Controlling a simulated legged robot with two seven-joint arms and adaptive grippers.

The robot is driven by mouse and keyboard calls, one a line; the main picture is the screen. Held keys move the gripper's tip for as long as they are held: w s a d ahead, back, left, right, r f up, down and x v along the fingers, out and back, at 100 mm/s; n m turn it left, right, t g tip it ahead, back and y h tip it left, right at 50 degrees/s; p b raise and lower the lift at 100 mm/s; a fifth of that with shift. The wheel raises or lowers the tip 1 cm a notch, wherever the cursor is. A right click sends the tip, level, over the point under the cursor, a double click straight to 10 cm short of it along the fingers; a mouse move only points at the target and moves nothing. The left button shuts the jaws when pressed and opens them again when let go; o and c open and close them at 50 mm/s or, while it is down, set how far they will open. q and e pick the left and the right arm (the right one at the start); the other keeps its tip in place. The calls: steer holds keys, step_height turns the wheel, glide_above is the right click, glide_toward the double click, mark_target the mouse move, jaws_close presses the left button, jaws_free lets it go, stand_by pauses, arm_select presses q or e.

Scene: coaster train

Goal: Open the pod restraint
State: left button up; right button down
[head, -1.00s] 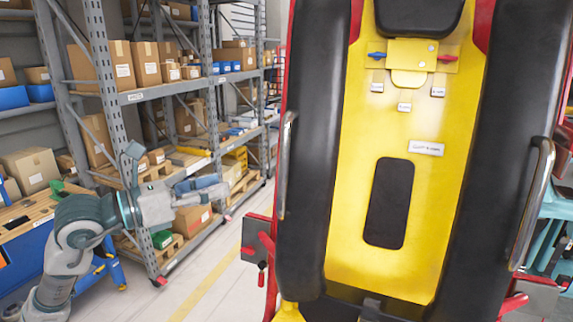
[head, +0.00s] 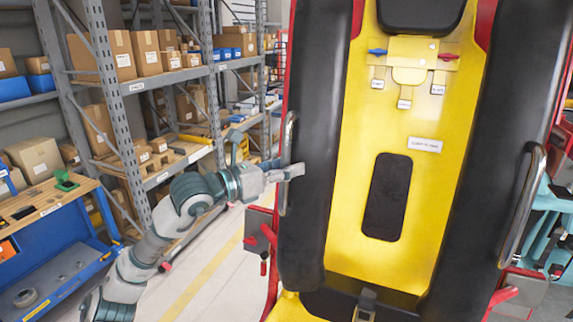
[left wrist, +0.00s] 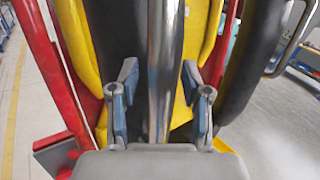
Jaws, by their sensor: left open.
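The pod restraint (head: 307,150) is a pair of thick black padded bars in front of a yellow seat back (head: 420,180). A chrome handle (head: 288,160) runs upright on the outer side of the left bar. Another chrome handle (head: 523,205) is on the right bar. My left gripper (head: 298,171) is at the left handle in the head view. In the left wrist view the handle (left wrist: 161,70) stands between the two open fingers (left wrist: 160,95), with gaps on both sides. My right gripper is not in view.
Grey metal shelving (head: 110,90) with cardboard boxes stands behind on the left. A blue workbench (head: 70,255) is at lower left. A red bracket (head: 262,240) sticks out below the left handle. Floor between the shelving and pod is clear.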

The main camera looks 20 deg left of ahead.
arm_select(q)
steer(key=shift+a, duration=0.1)
steer(key=shift+c, duration=0.3)
steer(key=shift+a, duration=0.15)
jaws_close()
steer(key=shift+s, duration=0.1)
steer(key=shift+s+a+r+p, duration=0.1)
steer(key=shift+s+r+p, duration=0.15)
steer(key=shift+r+p, duration=0.5)
steer(key=s+r+n+g+y+p, duration=0.1)
steer(key=s+r+p, duration=0.3)
steer(key=r, duration=0.7)
steer(key=s+r+n+g+y+p, duration=0.1)
steer(key=s+r+g+p, duration=0.3)
steer(key=r, duration=0.8)
steer(key=shift+s+r+n+g+p, duration=0.3)
steer(key=shift+s+n+p, duration=0.15)
steer(key=shift+s+n, duration=0.2)
